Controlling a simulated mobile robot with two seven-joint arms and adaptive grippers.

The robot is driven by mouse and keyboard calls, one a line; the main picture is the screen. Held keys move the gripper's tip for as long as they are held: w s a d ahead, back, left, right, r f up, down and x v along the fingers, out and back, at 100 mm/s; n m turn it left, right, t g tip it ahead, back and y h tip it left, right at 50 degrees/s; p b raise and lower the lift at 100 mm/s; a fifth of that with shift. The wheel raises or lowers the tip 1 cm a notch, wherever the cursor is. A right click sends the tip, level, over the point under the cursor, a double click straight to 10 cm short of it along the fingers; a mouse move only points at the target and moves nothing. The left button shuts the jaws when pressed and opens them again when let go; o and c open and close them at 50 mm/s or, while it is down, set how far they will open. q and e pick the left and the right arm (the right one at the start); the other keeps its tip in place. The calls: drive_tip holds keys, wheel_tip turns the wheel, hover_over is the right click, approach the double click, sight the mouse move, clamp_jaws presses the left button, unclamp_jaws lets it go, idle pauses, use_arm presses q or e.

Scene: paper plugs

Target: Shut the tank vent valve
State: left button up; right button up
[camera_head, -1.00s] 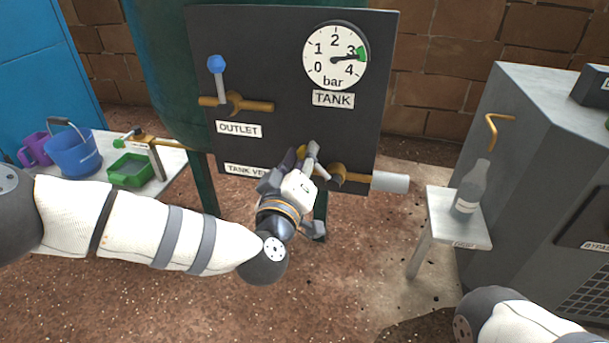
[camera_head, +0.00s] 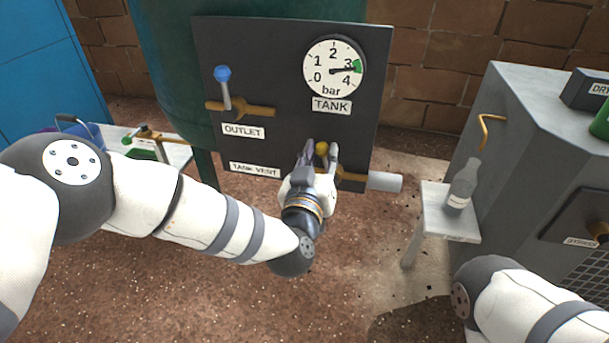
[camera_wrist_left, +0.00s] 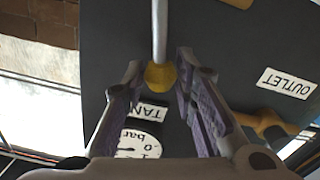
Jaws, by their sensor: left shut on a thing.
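The tank vent valve sits low on the dark panel (camera_head: 290,60), on a brass pipe (camera_head: 352,178) with a grey outlet end (camera_head: 385,182). Its yellow knob (camera_head: 321,148) is at the top of its lever, which looks about upright. In the left wrist view the yellow knob (camera_wrist_left: 160,76) and metal rod (camera_wrist_left: 160,30) show. My left gripper (camera_head: 320,152) is shut on the yellow knob, one finger on each side. It hides the lower lever and valve body in the head view. The TANK VENT label (camera_head: 255,170) is left of it. My right gripper is out of view.
Above left is the outlet valve with a blue knob (camera_head: 222,73), lever upright. The tank gauge (camera_head: 333,68) reads about 3 bar. A bottle (camera_head: 462,188) stands on a small stand (camera_head: 434,210) beside a grey cabinet (camera_head: 530,130). A side table (camera_head: 178,155) is at left.

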use_arm(q)
drive_tip(key=shift+s+d+r+m, duration=0.1)
drive_tip(key=shift+d+m, duration=0.15)
drive_tip(key=shift+m, duration=0.05)
drive_tip(key=shift+s+d+m+p, duration=0.3)
drive_tip(key=shift+d+m+p, duration=0.4)
drive_tip(key=shift+m, duration=0.5)
drive_tip(key=o, duration=0.9)
drive_tip(key=shift+d, duration=0.1)
